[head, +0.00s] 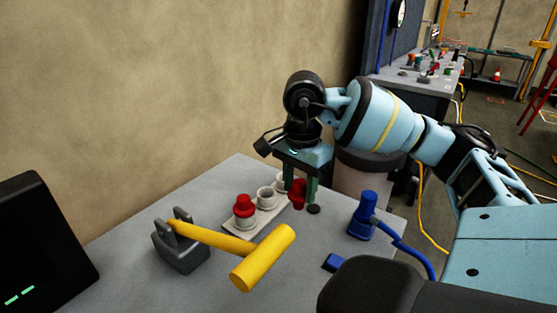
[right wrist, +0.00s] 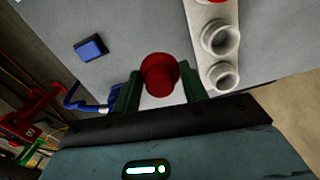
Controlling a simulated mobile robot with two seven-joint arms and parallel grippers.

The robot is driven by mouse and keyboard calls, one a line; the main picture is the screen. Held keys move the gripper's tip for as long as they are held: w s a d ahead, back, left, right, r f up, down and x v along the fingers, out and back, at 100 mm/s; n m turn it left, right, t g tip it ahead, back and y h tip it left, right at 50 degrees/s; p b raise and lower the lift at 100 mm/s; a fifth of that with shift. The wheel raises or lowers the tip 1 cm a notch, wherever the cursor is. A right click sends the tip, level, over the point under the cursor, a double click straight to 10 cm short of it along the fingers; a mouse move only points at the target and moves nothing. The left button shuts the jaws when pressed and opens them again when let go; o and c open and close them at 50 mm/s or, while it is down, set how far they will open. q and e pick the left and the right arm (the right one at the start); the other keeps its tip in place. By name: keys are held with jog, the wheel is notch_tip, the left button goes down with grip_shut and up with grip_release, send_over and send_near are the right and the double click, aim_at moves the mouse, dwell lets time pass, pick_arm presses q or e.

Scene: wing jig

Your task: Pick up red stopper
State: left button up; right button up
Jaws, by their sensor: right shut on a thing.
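My right gripper (head: 298,190) is shut on a red stopper (head: 299,197), just right of a white holder with round cups (head: 266,219). In the right wrist view, the same red stopper (right wrist: 160,73) sits between the two green fingers of my right gripper (right wrist: 160,88). Its lower part is partly hidden, and I cannot tell how far it is above the table. Another red stopper (head: 244,207) sits in the front cup of the holder. The other two cups look empty. My left gripper is not in view.
A yellow hammer (head: 262,258) rests with its handle on a grey stand (head: 180,250) in front of the holder. A blue tool with a cable (head: 363,218) stands to the right, near a blue block (head: 334,262). A small black disc (head: 313,209) lies by the gripper. The wall is close behind.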

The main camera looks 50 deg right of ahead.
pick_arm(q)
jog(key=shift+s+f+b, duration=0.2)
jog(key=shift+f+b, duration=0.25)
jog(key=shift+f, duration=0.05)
pick_arm(e)
jog(key=s, duration=0.6)
jog(key=shift+a+r, duration=0.2)
jog(key=shift+r, duration=0.1)
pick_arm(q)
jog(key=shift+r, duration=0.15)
pick_arm(e)
jog(key=shift+r, duration=0.15)
